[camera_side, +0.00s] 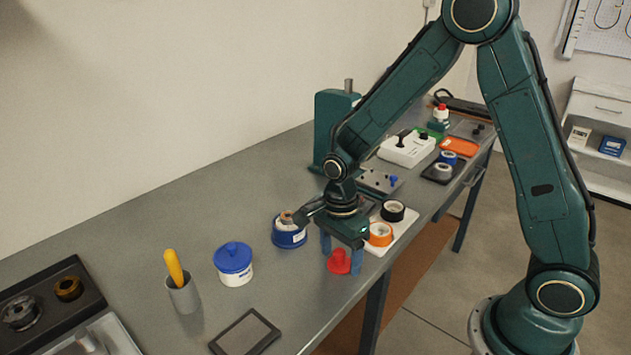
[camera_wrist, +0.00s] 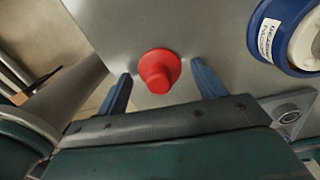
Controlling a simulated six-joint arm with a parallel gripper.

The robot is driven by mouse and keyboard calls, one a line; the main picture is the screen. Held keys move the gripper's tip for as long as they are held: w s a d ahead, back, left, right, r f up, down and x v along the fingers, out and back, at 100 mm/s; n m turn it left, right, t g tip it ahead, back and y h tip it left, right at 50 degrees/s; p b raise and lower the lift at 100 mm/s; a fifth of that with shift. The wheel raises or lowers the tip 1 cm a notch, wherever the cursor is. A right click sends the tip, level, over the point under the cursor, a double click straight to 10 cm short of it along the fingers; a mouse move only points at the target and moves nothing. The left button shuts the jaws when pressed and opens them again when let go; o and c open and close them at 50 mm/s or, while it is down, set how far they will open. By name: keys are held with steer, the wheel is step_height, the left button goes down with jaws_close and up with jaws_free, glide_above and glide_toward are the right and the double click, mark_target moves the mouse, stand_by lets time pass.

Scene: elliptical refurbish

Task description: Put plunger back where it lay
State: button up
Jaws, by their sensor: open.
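The red plunger (camera_side: 339,263), a round flange with a narrower knob, stands on the grey bench top near its front edge. In the wrist view the plunger (camera_wrist: 160,72) appears between the two blue fingertips, with a gap on each side. My gripper (camera_side: 341,256) is open and points down at the plunger. Its fingers also show in the wrist view (camera_wrist: 164,82), spread wide and touching nothing that I can see. I cannot tell the exact height of the fingertips above the bench.
A blue labelled container (camera_side: 289,236) stands just left of my gripper; it shows in the wrist view (camera_wrist: 284,40). A white tray (camera_side: 401,238) holding orange and black rings lies right. A blue-lidded tub (camera_side: 233,262), a grey cup (camera_side: 184,295) and a dark pad (camera_side: 245,334) stand left.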

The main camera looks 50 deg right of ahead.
steer(key=shift+r, duration=0.1)
step_height(320, 180, up, 12)
steer(key=shift+w+d, duration=0.25)
steer(key=shift+w, duration=0.2)
steer(key=shift+s+r, duration=0.1)
stand_by(0.7)
steer(key=s+d+r+n+t, duration=0.1)
steer(key=s+r+n+t, duration=0.2)
steer(key=s+n, duration=0.6)
steer(key=s+d+r+n+t, duration=0.2)
steer(key=s+r+n+t, duration=0.1)
steer(key=s+r+n, duration=0.4)
steer(key=s+n, duration=0.2)
steer(key=n, duration=0.1)
steer(key=shift+r+n, duration=0.3)
steer(key=shift+n, duration=0.1)
